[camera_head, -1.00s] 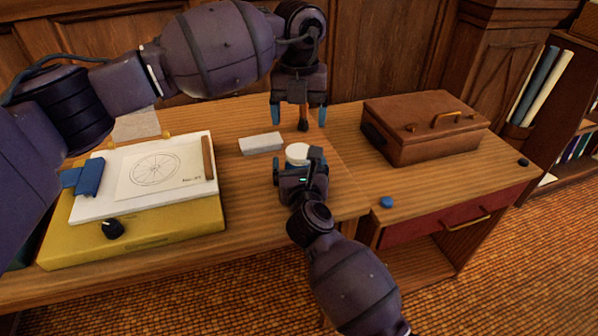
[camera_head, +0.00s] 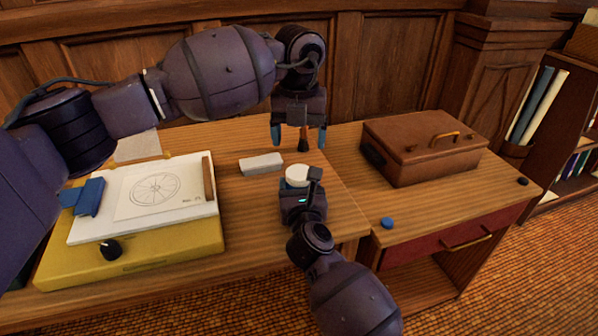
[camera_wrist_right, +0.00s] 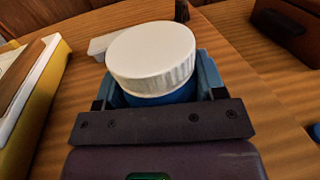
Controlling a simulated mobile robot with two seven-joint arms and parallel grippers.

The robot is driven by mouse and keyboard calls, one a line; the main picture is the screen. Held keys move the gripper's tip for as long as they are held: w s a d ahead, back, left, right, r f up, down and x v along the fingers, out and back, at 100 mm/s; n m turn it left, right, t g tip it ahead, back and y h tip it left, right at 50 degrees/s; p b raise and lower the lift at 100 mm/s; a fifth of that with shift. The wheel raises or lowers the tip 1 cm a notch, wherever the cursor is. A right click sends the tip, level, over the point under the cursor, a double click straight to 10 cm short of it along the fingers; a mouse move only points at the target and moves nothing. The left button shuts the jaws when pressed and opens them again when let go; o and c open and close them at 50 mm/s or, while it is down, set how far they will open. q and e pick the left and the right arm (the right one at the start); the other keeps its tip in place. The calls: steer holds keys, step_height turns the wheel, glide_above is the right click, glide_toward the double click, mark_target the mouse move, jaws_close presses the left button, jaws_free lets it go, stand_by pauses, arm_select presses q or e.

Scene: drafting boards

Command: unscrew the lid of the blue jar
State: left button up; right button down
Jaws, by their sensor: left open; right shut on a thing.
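The blue jar shows in the right wrist view, with its white ribbed lid (camera_wrist_right: 152,55) on top and a strip of blue body (camera_wrist_right: 165,97) below. In the head view the white lid (camera_head: 297,175) shows just beyond my right gripper (camera_head: 299,190), which hides most of the jar. My right gripper (camera_wrist_right: 158,92) is shut on the jar body, a blue finger on each side below the lid. My left gripper (camera_head: 299,137) is open, pointing down, behind and above the lid, apart from it.
A dark brush-like object (camera_head: 304,139) shows between the left fingers; I cannot tell if it touches them. A white block (camera_head: 261,163) lies left of the jar. A yellow case (camera_head: 150,254) with a drawing board stands left, a brown case (camera_head: 423,152) right. A blue disc (camera_head: 388,223) lies near the right edge.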

mark_target(299, 172)
arm_select(q)
steer(key=m, duration=0.4)
steer(key=shift+m, duration=0.3)
steer(key=m, duration=2)
steer(key=shift+m, duration=0.3)
steer(key=m, duration=1.4)
steer(key=shift+m, duration=0.4)
steer(key=shift+f, duration=4)
